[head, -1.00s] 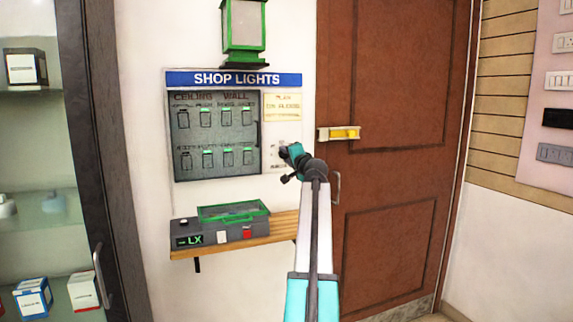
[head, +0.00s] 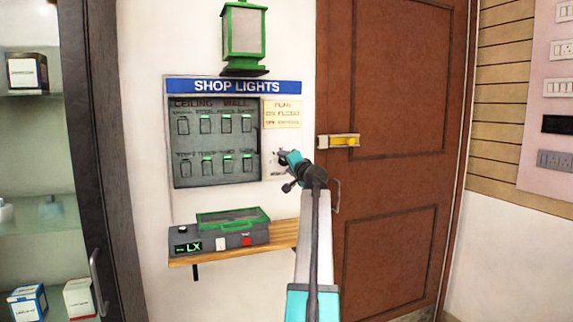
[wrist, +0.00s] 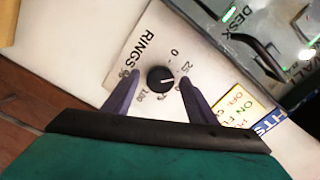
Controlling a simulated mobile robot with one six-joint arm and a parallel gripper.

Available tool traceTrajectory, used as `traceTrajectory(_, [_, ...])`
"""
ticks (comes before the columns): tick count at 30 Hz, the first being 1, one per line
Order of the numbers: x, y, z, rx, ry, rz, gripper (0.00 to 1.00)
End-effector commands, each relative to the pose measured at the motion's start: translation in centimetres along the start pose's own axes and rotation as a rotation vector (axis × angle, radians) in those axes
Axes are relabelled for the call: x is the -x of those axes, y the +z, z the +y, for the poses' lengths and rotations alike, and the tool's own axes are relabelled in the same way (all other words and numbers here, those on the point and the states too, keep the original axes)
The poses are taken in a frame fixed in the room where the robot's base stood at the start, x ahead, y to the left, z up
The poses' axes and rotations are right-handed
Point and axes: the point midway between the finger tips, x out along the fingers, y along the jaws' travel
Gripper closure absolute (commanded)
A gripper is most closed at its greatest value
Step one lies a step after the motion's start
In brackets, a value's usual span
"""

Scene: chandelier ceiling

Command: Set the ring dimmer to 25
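The ring dimmer is a black round knob (wrist: 160,78) on a white plate marked RINGS, with a printed scale around it; 0, 25, 75 and 100 can be made out. A pale pointer line on the knob seems to face right in the wrist view, roughly toward the 25 side, but its exact reading is unclear. My gripper (wrist: 158,76) is open, with one purple finger on each side of the knob and visible gaps between. In the head view my gripper (head: 287,158) is at the white plate right of the switch panel and hides most of the knob.
The SHOP LIGHTS board (head: 237,87) has a grey switch panel (head: 190,158) left of the dimmer and a yellow notice (head: 282,114) above it. A wooden shelf (head: 272,238) below bears a grey box (head: 233,240). A brown door (head: 395,190) with a yellow latch (head: 343,141) is at right.

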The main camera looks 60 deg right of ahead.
Motion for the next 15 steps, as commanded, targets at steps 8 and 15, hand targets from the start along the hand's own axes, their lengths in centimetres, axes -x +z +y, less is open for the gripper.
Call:
traceTrajectory(8, [0.1, 0.0, -0.1, 0.000, -0.001, 0.001, 0.48])
traceTrajectory(15, [1.2, 0.0, -0.1, 0.000, -0.002, 0.001, 0.48])
